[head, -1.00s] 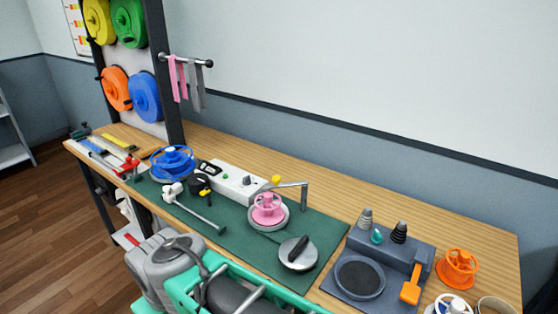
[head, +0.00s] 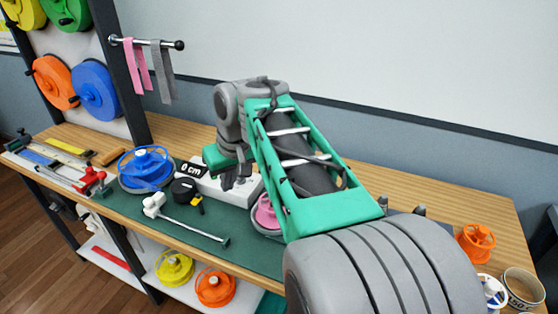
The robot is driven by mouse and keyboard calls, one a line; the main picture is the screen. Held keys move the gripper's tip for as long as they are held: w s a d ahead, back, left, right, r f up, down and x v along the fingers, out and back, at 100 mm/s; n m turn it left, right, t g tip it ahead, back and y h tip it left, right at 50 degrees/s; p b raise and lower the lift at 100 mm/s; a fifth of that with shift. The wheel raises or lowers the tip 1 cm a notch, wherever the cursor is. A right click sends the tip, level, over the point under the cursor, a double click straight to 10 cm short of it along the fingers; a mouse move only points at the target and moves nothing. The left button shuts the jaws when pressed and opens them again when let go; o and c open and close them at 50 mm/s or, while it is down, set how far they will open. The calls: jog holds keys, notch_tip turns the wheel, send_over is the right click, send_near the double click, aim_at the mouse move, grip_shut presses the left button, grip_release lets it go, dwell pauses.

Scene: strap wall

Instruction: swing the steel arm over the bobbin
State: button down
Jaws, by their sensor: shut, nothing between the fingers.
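The pink bobbin (head: 264,214) sits on a grey round base on the green mat, partly hidden by my arm. The bent steel arm with a yellow tip stood beside this bobbin in the earlier view; now my arm hides it. My gripper (head: 235,184) points down in front of the white counter box (head: 208,190), left of the pink bobbin and above it in the picture. It is shut and empty; its height above the box is hard to judge.
A blue spool (head: 146,168), a black tape measure (head: 185,189) and a white-headed rod (head: 190,220) lie left on the mat. An orange spool (head: 476,243) stands at the right. A strap rail (head: 150,43) juts from the rack.

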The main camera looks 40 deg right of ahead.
jog(key=w+d+r, duration=0.2)
jog(key=d+r, duration=0.1)
jog(key=d, duration=0.5)
jog(key=w+d+r, duration=0.1)
jog(key=d+r, duration=0.2)
jog(key=d, duration=0.6)
notch_tip(320, 180, down, 10)
jog(key=b, duration=0.1)
jog(key=shift+a+h+b, duration=0.25)
jog(key=shift+h+b, duration=0.05)
jog(key=shift+h, duration=0.1)
jog(key=shift+s, duration=0.1)
